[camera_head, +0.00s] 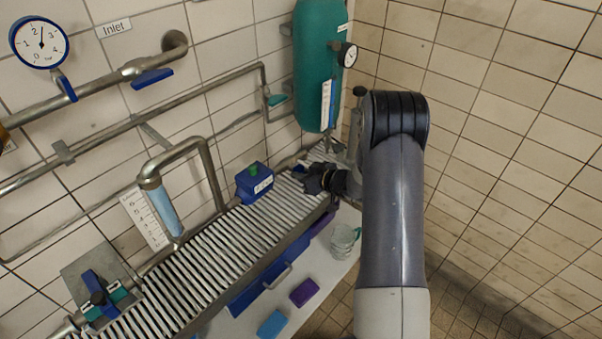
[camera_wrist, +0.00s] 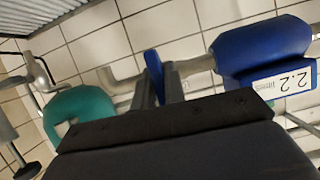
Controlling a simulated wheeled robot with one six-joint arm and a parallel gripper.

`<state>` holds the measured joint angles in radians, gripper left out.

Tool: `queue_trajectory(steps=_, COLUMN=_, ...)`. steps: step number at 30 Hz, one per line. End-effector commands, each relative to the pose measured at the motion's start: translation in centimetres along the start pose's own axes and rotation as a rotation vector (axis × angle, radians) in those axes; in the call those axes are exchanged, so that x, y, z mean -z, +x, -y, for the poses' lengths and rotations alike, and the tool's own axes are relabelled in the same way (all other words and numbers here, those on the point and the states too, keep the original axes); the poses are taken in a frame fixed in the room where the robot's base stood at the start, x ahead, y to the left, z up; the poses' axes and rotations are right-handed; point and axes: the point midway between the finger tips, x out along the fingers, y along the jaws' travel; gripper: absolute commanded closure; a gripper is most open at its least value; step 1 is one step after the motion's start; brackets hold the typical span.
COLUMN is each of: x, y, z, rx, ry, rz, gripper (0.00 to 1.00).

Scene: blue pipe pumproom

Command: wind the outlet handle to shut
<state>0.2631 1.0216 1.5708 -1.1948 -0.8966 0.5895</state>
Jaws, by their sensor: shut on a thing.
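The outlet handle shows in the wrist view as a narrow blue lever (camera_wrist: 152,62), upright between my fingertips, beside a grey pipe. My gripper (camera_wrist: 160,85) is shut on it. In the head view my gripper (camera_head: 310,179) is a dark shape over the far right end of the slatted rack, just right of the blue meter and below the green tank. The handle cannot be made out there. No outlet label is readable, and most of the valve body is hidden.
The green tank (camera_head: 319,70) hangs above. Glass cups (camera_head: 343,240) stand below the slatted rack (camera_head: 215,252). The right wall is bare tile.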

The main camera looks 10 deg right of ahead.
Motion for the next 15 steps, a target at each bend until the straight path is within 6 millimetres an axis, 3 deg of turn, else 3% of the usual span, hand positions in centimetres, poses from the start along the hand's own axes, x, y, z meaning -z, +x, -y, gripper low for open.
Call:
queue_trajectory(steps=3, x=-0.07, y=0.01, z=0.07, rx=0.002, ry=0.002, rz=0.001, gripper=1.0)
queue_trajectory(steps=4, x=-0.07, y=0.01, z=0.08, rx=0.002, ry=0.002, rz=0.001, gripper=0.88)
queue_trajectory(steps=11, x=-0.03, y=0.01, z=0.05, rx=0.001, ry=0.0, rz=0.0, gripper=0.69)
queue_trajectory(steps=15, x=-0.01, y=0.0, z=0.03, rx=0.0, ry=0.0, rz=0.0, gripper=0.67)
